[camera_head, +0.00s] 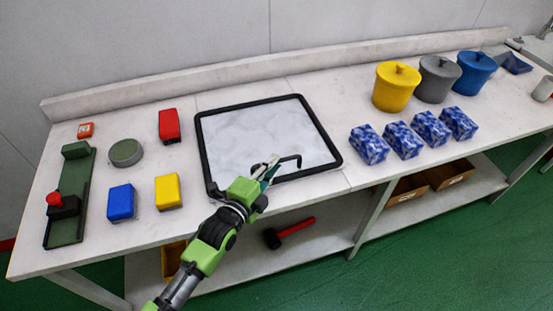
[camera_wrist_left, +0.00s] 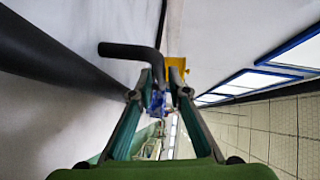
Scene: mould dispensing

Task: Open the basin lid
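The basin lid (camera_head: 245,129) is a marbled white panel in a black frame, lying flat on the bench in the head view. A black bar handle (camera_head: 290,158) stands near its front edge. In the left wrist view the bent handle (camera_wrist_left: 130,50) reaches between the fingertips. My left gripper (camera_head: 269,167) is at the left end of the handle. Its fingers (camera_wrist_left: 162,78) stand apart on both sides of the bar, with a gap visible between them. Contact with the bar cannot be made out. My right gripper is not in view.
Left of the lid are a red block (camera_head: 169,126), yellow block (camera_head: 168,191), blue block (camera_head: 121,202), round grey-green pot (camera_head: 126,153) and green rail device (camera_head: 69,205). Right are yellow (camera_head: 396,88), grey (camera_head: 438,79) and blue (camera_head: 474,75) lidded buckets and several blue patterned boxes (camera_head: 368,145).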

